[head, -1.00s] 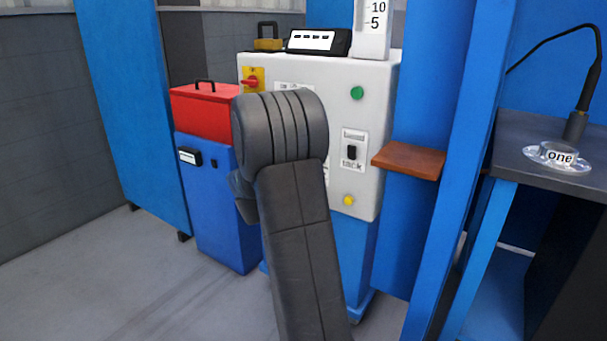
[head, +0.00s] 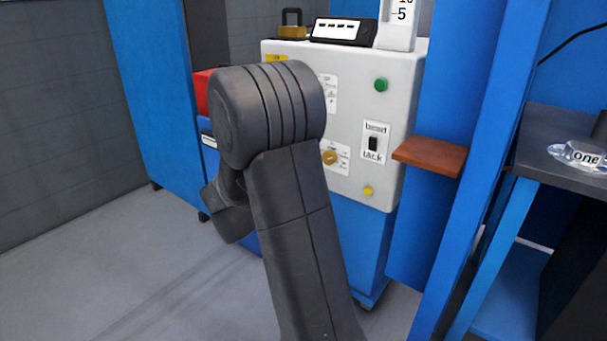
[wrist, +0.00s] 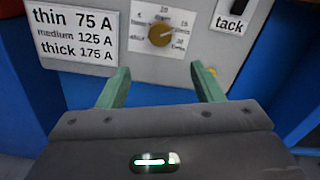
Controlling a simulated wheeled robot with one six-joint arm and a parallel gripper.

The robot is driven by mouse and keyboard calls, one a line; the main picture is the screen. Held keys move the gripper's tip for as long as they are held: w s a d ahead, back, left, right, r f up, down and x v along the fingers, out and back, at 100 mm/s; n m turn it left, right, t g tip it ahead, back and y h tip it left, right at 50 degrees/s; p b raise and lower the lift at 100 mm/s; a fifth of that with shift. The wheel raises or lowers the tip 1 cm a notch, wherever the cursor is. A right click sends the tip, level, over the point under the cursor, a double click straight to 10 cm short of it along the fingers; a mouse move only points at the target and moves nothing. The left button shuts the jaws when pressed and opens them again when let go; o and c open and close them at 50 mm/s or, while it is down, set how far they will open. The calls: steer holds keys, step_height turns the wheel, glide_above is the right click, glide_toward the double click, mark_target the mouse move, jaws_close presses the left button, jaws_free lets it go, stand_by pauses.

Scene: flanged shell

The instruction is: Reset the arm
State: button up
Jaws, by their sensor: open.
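My gripper (wrist: 160,88) shows in the wrist view with its two green fingers apart and nothing between them. It faces the lower front of the white machine (head: 345,75), below a round brass-coloured knob (wrist: 160,34) with a printed dial. The knob also shows in the head view (head: 329,158), just right of my arm. I cannot tell how far the fingertips are from the panel. In the head view my dark arm stands in front of the machine and hides its left part; the gripper itself is hidden there.
A label with thin, medium and thick amperes (wrist: 74,36) is left of the knob. A bend/tack switch (head: 374,143), green button (head: 381,85) and yellow button (head: 368,191) are on the panel. A brown shelf (head: 429,156) juts out at right. Grey floor (head: 110,265) is clear at left.

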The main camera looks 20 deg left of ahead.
mark_target(327, 160)
steer(key=shift+s, duration=0.1)
stand_by(0.3)
steer(key=b+x, duration=0.2)
steer(key=x, duration=1.1)
steer(key=shift+w+d+b, duration=0.1)
steer(key=shift+w+b, duration=0.3)
steer(key=shift+s, duration=0.15)
